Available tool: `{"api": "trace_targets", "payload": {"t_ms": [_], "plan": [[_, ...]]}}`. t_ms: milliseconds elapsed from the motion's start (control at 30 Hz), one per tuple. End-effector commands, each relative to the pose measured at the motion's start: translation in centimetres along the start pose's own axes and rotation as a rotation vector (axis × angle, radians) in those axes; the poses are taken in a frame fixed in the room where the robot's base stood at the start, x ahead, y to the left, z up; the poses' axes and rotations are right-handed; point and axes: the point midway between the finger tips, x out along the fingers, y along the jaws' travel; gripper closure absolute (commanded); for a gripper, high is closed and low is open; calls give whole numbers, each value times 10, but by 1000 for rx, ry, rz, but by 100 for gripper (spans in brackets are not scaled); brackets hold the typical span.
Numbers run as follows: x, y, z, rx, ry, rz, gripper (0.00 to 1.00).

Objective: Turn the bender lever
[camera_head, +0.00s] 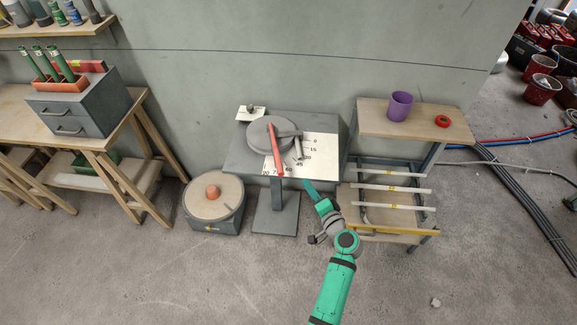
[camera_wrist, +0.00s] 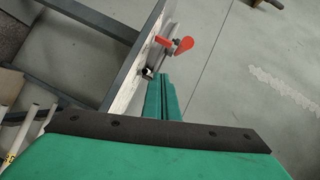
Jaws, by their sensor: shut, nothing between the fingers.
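The bender (camera_head: 240,155) is a grey table on a pedestal, with a round grey disc and a white angle scale on top. Its red lever (camera_head: 276,150) points toward the front edge, its tip near the 60 and 75 marks. A short grey conduit piece (camera_head: 298,148) lies to its right. My green gripper (camera_head: 308,187) is shut and empty, just off the plate's front right, apart from the lever. In the wrist view the shut fingers (camera_wrist: 163,98) point toward the plate's edge, with the red lever (camera_wrist: 175,44) beyond them. The lever's far part is hidden there.
A wooden-topped rack (camera_head: 450,122) with a purple cup (camera_head: 400,106) and a red ring (camera_head: 442,121) stands close on the right. A round reel base (camera_head: 213,200) sits on the floor at left. A workbench (camera_head: 130,105) is further left.

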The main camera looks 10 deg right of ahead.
Motion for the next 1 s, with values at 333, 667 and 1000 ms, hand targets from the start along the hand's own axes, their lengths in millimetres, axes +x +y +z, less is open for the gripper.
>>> {"api": "trace_targets", "payload": {"t_ms": [333,667,1000], "plan": [[-5,-25,-20,106,16,-109,100],[50,-31,-22,103,16,-107,100],[94,-37,2,104,9,-106,100]]}}
